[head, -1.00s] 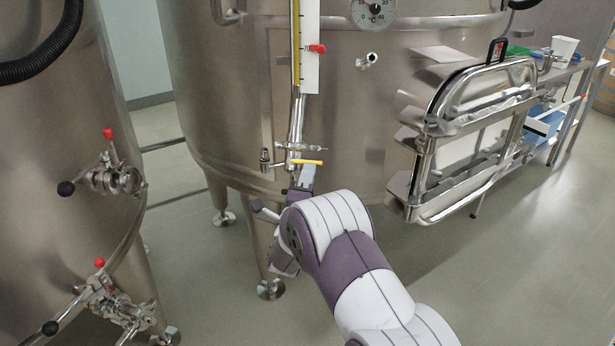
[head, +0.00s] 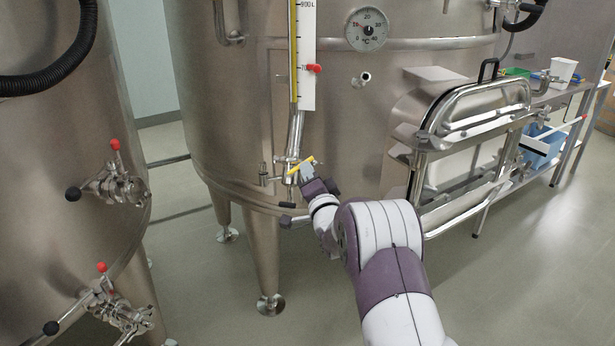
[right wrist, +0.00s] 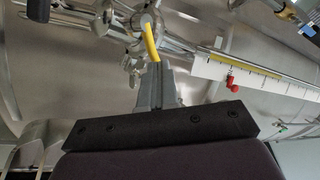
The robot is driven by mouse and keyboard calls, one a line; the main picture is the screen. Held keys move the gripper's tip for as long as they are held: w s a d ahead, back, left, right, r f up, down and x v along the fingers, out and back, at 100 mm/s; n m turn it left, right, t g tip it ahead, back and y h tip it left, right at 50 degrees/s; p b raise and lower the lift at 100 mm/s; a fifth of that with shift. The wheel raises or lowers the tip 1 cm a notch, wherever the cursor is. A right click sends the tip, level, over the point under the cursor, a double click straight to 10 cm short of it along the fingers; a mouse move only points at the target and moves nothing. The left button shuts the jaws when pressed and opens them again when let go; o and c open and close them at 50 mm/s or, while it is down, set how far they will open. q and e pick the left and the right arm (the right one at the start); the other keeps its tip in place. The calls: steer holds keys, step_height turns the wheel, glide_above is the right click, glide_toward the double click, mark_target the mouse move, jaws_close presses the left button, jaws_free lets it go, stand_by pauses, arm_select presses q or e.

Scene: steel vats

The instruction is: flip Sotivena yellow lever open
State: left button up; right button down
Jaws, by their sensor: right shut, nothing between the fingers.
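The yellow lever (head: 301,165) sits on a small steel valve at the foot of the sight tube on the middle vat. It slants up to the right in the head view. In the right wrist view the yellow lever (right wrist: 152,42) shows just beyond my fingertips. My right gripper (head: 307,172) is shut and empty, with its tips at the lever, close to or touching it; I cannot tell which. It also shows in the right wrist view (right wrist: 154,78). My left gripper is out of view.
The sight tube with its scale (head: 307,60) and red marker (head: 316,68) rises above the valve. A steel hatch (head: 480,120) juts out at the right. The left vat carries red-knobbed valves (head: 116,185). Open floor lies below.

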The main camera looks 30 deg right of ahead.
steer(key=r+n+g+y+p, duration=0.1)
steer(key=n+y+p, duration=0.1)
steer(key=n+p, duration=0.1)
steer(key=w+n+g+y+p, duration=0.1)
steer(key=n+y+p, duration=0.1)
steer(key=n+p, duration=0.1)
steer(key=w+r+n+g+y+p, duration=0.1)
steer(key=n+y+p, duration=0.1)
steer(key=p, duration=0.3)
steer(key=shift+w+r+n+y, duration=0.15)
steer(key=shift+r+n+y, duration=0.15)
steer(key=shift+n+y, duration=0.15)
steer(key=shift+a+p, duration=0.1)
steer(key=shift+p, duration=0.2)
